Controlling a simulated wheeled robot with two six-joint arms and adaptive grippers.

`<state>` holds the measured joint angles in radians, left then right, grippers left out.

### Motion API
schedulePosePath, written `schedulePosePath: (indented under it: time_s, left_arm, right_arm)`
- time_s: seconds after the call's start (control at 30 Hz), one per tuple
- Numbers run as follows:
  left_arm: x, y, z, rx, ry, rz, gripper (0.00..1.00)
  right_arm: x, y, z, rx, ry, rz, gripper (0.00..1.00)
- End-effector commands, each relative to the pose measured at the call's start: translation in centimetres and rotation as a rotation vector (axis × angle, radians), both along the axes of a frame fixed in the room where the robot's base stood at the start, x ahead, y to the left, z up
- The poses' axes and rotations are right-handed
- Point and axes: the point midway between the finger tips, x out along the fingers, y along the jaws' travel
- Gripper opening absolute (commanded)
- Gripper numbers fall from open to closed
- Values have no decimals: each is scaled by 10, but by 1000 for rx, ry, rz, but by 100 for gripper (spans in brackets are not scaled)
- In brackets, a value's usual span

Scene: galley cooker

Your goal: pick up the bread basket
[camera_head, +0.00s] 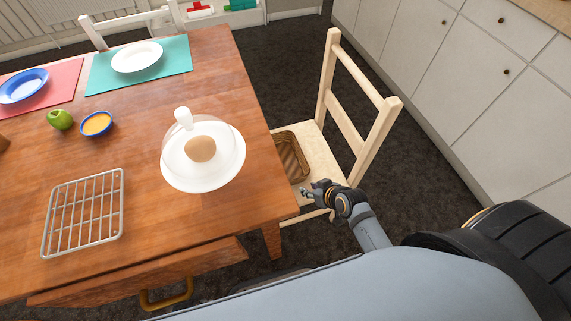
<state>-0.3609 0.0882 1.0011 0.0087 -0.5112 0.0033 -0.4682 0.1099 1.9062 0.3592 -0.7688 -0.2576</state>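The bread basket (291,157) is a brown woven basket on the seat of the pale wooden chair (325,143), beside the table's right edge. The table edge hides part of its left side. My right gripper (308,191) is just in front of the basket, near the front of the seat, with its fingers towards the basket. It looks open and empty, and a small gap shows between it and the basket. My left gripper is not in view.
The wooden table (150,150) fills the left, with a glass-domed cake stand (232,165) near its right edge and a wire rack (84,212) at the front. The chair's backrest (350,130) rises right of the basket. Dark floor lies open before the white cabinets (450,75).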

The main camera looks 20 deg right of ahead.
Motion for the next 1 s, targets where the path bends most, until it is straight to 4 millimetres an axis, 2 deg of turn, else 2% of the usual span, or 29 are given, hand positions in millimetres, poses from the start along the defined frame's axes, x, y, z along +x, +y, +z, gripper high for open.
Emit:
schedulePosePath:
  time_s: [0.03,0.1,0.13,0.3,0.43,0.57,0.8,1.0]
  left_arm:
    - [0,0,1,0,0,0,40]
    - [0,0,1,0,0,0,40]
    - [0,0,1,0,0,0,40]
    - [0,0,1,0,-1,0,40]
    - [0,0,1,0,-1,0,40]
    - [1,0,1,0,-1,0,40]
    - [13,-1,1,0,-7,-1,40]
    - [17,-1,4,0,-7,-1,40]
  right_arm:
    - [17,7,20,37,-96,7,32]
    - [38,11,39,81,-221,-4,32]
    - [44,10,42,94,-262,-18,32]
    - [64,-16,31,105,-412,-147,32]
    - [69,-31,26,95,-464,-213,32]
    - [71,-34,25,92,-473,-224,32]
    - [107,-30,9,93,-472,-222,32]
    - [118,-29,5,94,-469,-222,32]
